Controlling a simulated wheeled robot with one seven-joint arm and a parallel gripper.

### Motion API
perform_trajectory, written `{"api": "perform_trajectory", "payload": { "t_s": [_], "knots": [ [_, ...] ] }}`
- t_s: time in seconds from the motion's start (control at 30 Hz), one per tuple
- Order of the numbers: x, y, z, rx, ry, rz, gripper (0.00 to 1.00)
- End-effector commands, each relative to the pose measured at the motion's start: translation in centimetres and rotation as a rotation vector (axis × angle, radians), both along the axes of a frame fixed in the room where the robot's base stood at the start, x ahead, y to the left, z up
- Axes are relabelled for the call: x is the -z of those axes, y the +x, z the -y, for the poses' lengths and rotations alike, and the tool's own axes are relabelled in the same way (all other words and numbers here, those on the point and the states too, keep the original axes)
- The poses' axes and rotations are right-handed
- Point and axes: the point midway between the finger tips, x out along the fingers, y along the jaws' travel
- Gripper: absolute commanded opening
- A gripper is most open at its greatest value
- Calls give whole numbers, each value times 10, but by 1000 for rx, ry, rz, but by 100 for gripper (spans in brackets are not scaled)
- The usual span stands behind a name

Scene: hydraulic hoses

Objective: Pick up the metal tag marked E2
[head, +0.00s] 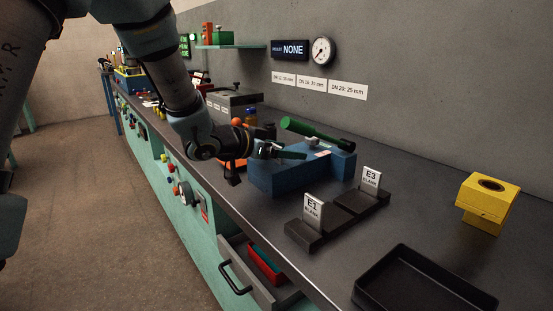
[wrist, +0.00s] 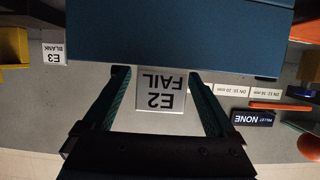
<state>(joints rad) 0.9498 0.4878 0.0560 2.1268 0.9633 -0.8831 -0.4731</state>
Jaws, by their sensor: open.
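The metal tag E2 (wrist: 160,90), upside down in the wrist view, reads "E2 FAIL". It shows between the two fingers of my gripper (wrist: 155,78), against the edge of a blue block. My gripper (head: 288,154) is open, with a gap on each side of the tag. In the head view the fingers are beside the blue block (head: 275,178), and I cannot make out the E2 tag there. Tags E1 (head: 313,208) and E3 (head: 371,178), both marked BLANK, stand upright in a black rack (head: 318,238).
A yellow block (head: 486,202) and an empty black tray (head: 385,290) are on the right of the bench. A drawer (head: 245,270) stands open below the front edge. The wall display (head: 290,49) reads NONE.

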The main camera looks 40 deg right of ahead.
Motion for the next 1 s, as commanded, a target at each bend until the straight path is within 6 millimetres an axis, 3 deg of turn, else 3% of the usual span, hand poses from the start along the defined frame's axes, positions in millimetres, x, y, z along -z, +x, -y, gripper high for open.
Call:
{"api": "perform_trajectory", "payload": {
  "t_s": [0.2,1.0],
  "knots": [
    [0,0,1,-1,0,0,91],
    [0,0,0,-1,0,0,1]
  ]
}}
